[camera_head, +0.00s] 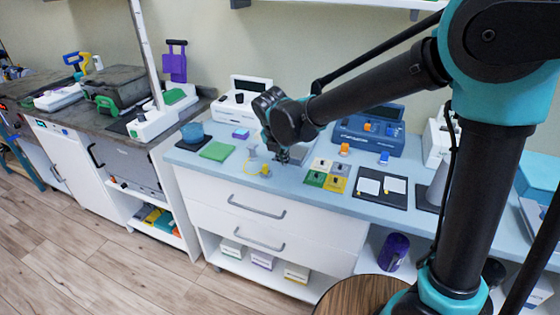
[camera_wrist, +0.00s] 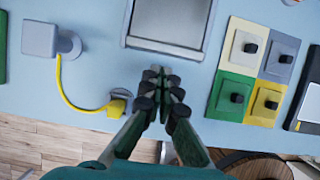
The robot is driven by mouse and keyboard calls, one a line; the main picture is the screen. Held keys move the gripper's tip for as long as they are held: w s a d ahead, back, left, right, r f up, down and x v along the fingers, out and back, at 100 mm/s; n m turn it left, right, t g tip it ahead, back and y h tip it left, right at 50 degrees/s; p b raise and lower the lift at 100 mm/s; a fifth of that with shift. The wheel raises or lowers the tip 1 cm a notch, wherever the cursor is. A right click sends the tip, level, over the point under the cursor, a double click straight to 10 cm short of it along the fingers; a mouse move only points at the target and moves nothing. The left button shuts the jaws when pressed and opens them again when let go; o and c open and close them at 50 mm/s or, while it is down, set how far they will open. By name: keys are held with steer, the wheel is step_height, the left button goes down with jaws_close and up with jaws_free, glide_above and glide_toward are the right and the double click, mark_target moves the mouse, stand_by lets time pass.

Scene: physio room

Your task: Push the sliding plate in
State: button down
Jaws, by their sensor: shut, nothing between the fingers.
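A grey plate with a raised light rim (camera_wrist: 168,45), which looks like the sliding plate, lies on the blue counter at the top of the wrist view. In the head view it is partly hidden behind my gripper (camera_head: 282,158). How far the plate is out cannot be told. My gripper (camera_wrist: 160,72) is shut and empty, its fingertips together just short of the plate's near edge in the picture. A small gap shows between them. Whether the tips are at the plate's height is unclear.
Left of my gripper, a grey block (camera_wrist: 40,38) is joined by a yellow cable to a yellow plug (camera_wrist: 117,107). On the right are four-coloured knobbed tiles (camera_wrist: 238,95) and a black tray (camera_head: 380,187). A blue device (camera_head: 368,128) stands behind. The counter's front edge is close.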

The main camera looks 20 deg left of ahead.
mark_target(293, 151)
steer(key=shift+w, duration=0.5)
steer(key=w, duration=0.9)
steer(key=w+d, duration=0.1)
steer(key=w, duration=0.3)
steer(key=shift+w+d, duration=0.1)
steer(key=shift+w, duration=0.15)
steer(key=shift+r, duration=0.1)
